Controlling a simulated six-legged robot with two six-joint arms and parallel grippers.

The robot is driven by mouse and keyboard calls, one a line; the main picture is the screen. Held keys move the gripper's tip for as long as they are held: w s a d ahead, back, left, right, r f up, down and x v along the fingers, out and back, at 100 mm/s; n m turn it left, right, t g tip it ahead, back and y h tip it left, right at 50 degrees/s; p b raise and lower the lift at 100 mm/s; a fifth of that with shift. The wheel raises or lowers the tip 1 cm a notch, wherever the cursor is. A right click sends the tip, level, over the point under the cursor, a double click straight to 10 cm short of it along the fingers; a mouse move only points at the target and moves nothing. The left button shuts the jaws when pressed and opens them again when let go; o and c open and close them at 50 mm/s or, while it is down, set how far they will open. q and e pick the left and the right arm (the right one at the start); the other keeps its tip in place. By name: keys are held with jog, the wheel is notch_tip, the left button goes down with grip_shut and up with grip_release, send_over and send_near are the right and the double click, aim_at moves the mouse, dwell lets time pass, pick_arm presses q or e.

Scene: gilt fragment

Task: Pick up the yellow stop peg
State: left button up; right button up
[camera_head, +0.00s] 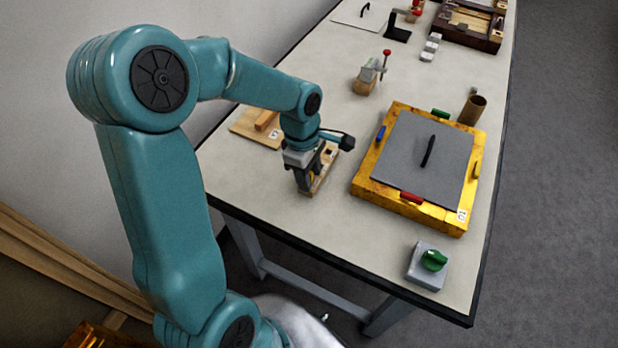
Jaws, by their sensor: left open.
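A yellow stop peg (476,169) sits at the right edge of a gilt frame (365,189) that lies on the table. A grey panel (405,140) with a black handle (429,151) lies inside the frame. A blue peg (381,132), a green peg (440,113) and a red peg (411,197) sit at the other sides. My left gripper (304,188) points down, open, over a small wooden holder (325,172) left of the frame, apart from the yellow peg. The gripper hides part of the holder. My right gripper is not in view.
A grey box with a green knob (433,261) stands at the front right. A brown cup (472,110) stands behind the frame. A red-topped clamp (370,75) stands further back. A wooden board (248,130) lies at the left edge.

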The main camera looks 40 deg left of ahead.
pick_arm(q)
jog(key=shift+w, duration=0.1)
grip_shut()
